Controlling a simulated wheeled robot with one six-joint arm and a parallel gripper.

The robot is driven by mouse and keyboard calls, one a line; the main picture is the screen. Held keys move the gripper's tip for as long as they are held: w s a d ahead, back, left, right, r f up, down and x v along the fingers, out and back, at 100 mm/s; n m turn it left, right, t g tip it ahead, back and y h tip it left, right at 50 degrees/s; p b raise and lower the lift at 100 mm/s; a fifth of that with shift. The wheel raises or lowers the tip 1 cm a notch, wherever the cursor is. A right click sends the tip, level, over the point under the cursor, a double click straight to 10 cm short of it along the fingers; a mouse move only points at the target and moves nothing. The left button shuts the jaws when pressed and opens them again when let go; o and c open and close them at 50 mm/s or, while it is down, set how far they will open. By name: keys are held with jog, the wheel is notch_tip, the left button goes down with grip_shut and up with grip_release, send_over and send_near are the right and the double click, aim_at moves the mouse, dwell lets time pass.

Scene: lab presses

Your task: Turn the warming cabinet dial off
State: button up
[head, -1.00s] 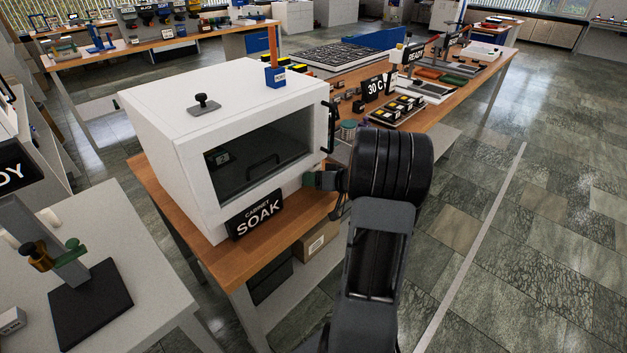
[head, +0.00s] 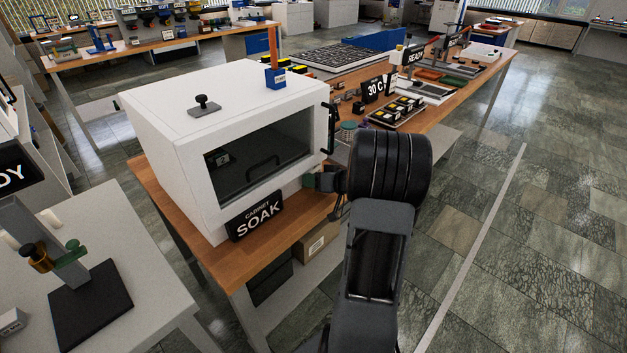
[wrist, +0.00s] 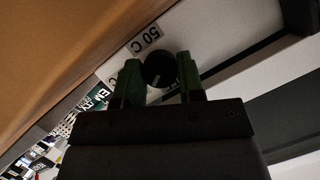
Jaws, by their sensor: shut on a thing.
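The warming cabinet (head: 190,90) is a white box with a dark glass front, standing on a wooden-topped table. Its black sign (head: 255,218) reads "CABINET SOAK". My gripper (head: 312,181) is at the lower right of the cabinet's front, with its green fingers against that corner. In the wrist view the round black dial (wrist: 158,70) sits between the two green fingers of my gripper (wrist: 160,80), which are shut on it. A label (wrist: 146,40) reading "50 C" is beside the dial. In the head view the dial is hidden behind the gripper.
The cabinet's door handle (head: 331,128) is at its right edge. A wooden bench (head: 440,115) with trays and a "30 C" sign (head: 376,88) stands behind. A grey table (head: 150,270) with a small press is at the lower left. The floor at right is clear.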

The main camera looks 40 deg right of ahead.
jog(key=shift+a+n+h, duration=0.1)
jog(key=shift+n+h, duration=0.6)
jog(key=shift+n, duration=0.2)
jog(key=shift+a+f+n+h+b, duration=0.1)
jog(key=shift+f+n+h+b, duration=0.05)
jog(key=shift+n+h+b, duration=0.9)
jog(key=n+t+h+b, duration=0.1)
jog(key=n+b, duration=0.2)
jog(key=shift+f+h, duration=0.1)
jog(key=shift+h, duration=0.15)
jog(key=shift+n+b, duration=0.45)
jog(key=shift+b, duration=0.6)
jog(key=shift+h, duration=0.4)
jog(key=shift+r, duration=0.2)
jog(key=o, duration=0.6)
jog(key=shift+o, duration=0.2)
jog(key=shift+s, duration=0.15)
